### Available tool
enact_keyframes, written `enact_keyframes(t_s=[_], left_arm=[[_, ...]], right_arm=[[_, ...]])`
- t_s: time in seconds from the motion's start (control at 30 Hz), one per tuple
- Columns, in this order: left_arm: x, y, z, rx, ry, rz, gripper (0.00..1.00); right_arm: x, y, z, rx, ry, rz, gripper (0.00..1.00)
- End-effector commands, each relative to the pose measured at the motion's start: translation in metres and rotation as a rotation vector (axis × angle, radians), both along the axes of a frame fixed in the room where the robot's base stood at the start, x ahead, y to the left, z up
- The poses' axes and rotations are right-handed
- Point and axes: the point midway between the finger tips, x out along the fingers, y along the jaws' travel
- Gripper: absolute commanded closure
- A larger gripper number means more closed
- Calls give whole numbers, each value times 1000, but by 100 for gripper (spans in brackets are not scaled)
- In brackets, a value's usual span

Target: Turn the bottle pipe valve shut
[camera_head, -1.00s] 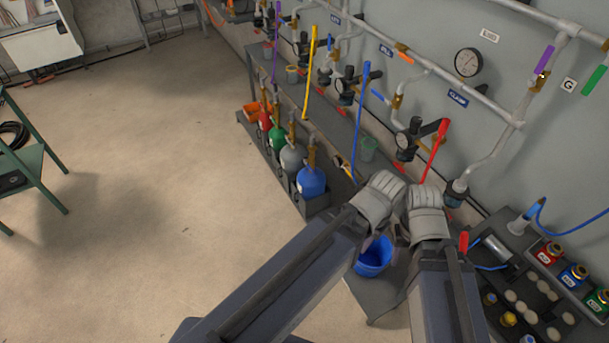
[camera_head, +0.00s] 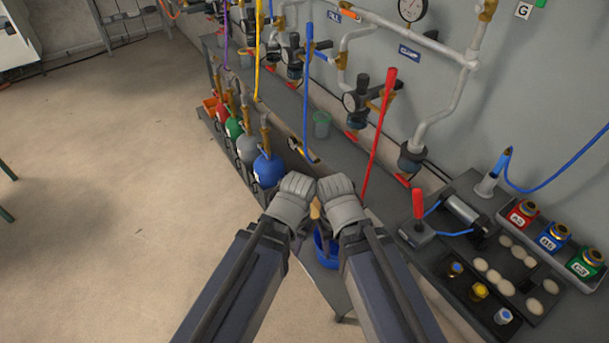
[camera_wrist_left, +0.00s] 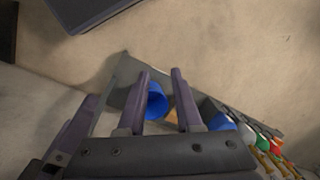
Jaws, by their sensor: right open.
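A row of gas bottles with brass tops stands low at the left of the bench: blue (camera_head: 268,170), grey (camera_head: 247,150), green (camera_head: 234,128) and red (camera_head: 222,110). Pipes with coloured levers run above; which valve is the bottle pipe valve, I cannot tell. A long red lever (camera_head: 378,130) and a blue lever (camera_head: 307,90) stand up nearby. My right gripper (camera_head: 325,236) is open below its wrist, mostly hidden, right of the blue bottle. My left gripper (camera_wrist_left: 160,85) has its fingers apart, with nothing clearly between them.
A blue bucket (camera_head: 327,252) is below my grippers; it also shows in the left wrist view (camera_wrist_left: 157,102). A small tan thing (camera_head: 315,209) shows between my wrists. Labelled jars (camera_head: 553,237) and a tray of vials (camera_head: 480,290) are at the right. Open floor is left.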

Motion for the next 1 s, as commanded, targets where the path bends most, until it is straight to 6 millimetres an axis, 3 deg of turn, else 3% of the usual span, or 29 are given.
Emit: enact_keyframes(t_s=[0.03,0.37,0.6,0.87,1.0], left_arm=[[0,1,-37,0,-1,1,66],[7,10,-154,-10,-10,28,66],[24,31,-238,-29,-37,93,66],[61,70,-304,-10,-122,175,66],[96,100,-330,52,-217,198,66]], right_arm=[[0,0,-37,0,0,1,44],[1,0,-153,-1,-2,3,44],[1,0,-237,-2,-3,3,44],[1,0,-305,0,-5,0,44],[1,0,-335,0,-7,-2,44]])
